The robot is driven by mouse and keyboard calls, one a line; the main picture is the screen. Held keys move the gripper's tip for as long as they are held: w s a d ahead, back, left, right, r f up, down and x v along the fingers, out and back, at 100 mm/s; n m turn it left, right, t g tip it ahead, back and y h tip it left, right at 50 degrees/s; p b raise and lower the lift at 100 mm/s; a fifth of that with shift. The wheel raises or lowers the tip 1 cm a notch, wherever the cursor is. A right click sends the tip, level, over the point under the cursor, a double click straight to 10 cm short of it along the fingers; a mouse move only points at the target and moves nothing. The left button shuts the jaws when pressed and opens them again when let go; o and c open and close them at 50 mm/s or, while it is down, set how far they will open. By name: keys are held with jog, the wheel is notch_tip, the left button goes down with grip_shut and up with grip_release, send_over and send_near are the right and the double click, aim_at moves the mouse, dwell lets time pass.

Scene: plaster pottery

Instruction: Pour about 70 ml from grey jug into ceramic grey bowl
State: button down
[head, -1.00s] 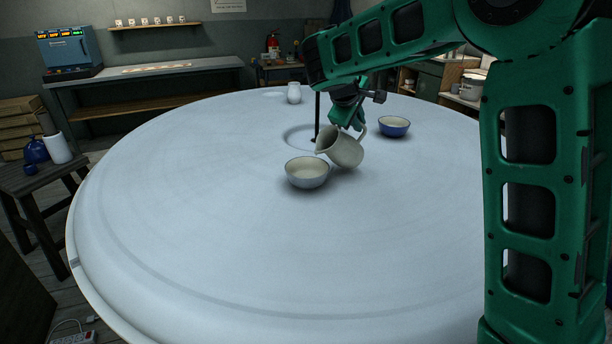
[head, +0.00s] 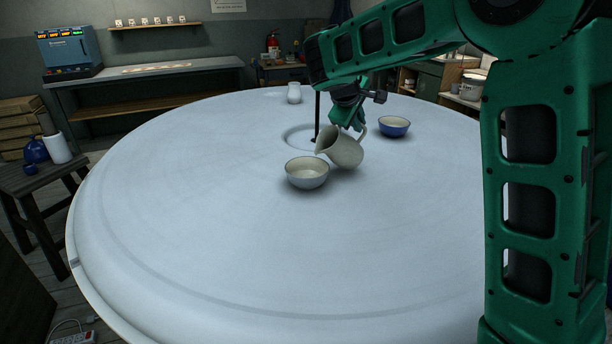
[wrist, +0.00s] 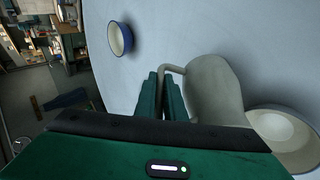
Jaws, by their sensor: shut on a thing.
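The grey jug (head: 346,151) is held tilted, its spout to the left, over the right side of the grey bowl (head: 307,181). My gripper (head: 357,128) is shut on the jug's handle, on the jug's right side. The wrist view shows my gripper's fingers (wrist: 163,98) on the handle and the jug's body (wrist: 214,92) beside them. The grey bowl stands upright on the round table and shows at the right edge of the wrist view (wrist: 301,160). A pale inside shows in the bowl; I cannot tell how much liquid it holds. No stream is clearly visible.
A blue bowl (head: 394,127) stands behind and right of the jug; the wrist view shows it too (wrist: 120,39). A small white vase (head: 294,93) stands at the table's far edge. The front and left of the round white table (head: 200,220) are clear.

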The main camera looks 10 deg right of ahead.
jog(key=shift+w+d+f+m+g+y, duration=0.2)
jog(key=shift+d+f+g+y, duration=0.1)
jog(key=shift+d+y, duration=0.15)
jog(key=shift+w+d+f+m+g+y, duration=0.15)
jog(key=shift+d+f+g+y, duration=0.1)
jog(key=shift+d+y, duration=0.2)
jog(key=shift+w+d+f+m+g+y+b, duration=0.25)
jog(key=shift+w+d+f+g+y+b, duration=0.15)
jog(key=shift+d+f+y, duration=0.5)
jog(key=shift+w+d+f+m+g+y+b, duration=0.3)
jog(key=shift+d+f+y+b, duration=0.2)
jog(key=shift+d+f+y, duration=0.45)
jog(key=shift+w+d+f+m+g+y+b, duration=0.25)
jog(key=shift+d+f+g+y+b, duration=0.3)
jog(key=shift+f+y, duration=0.6)
jog(key=shift+d+y, duration=0.1)
jog(key=shift+y, duration=0.2)
